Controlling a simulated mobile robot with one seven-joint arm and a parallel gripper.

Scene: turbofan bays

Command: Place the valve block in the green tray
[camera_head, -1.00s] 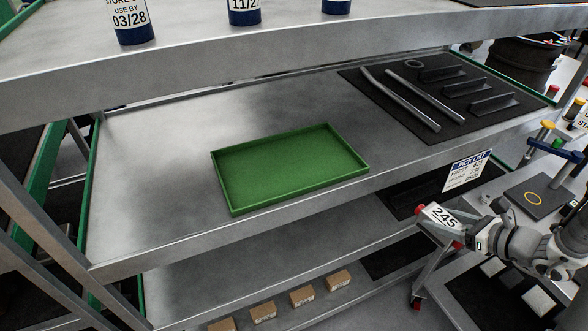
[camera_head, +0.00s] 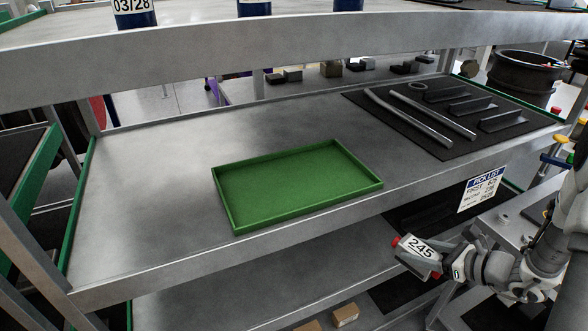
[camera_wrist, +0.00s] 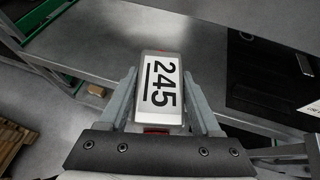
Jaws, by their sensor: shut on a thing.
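The green tray (camera_head: 296,187) lies empty on the middle metal shelf in the head view, near its front edge. My gripper (camera_head: 436,262) is at the lower right of the head view, in front of the shelves and lower than the tray. It is shut on the valve block (camera_head: 418,247), a grey block with a white "245" label and red ends. In the wrist view the block (camera_wrist: 161,88) sits between the two fingers of my gripper (camera_wrist: 163,100), label facing the camera. The block is apart from the tray.
A black mat (camera_head: 450,120) with metal tubes and dark brackets covers the shelf's right part. The upper shelf (camera_head: 300,55) overhangs the back, with blue-based containers on it. A pick list sign (camera_head: 481,190) hangs on the front edge. The shelf left of the tray is clear.

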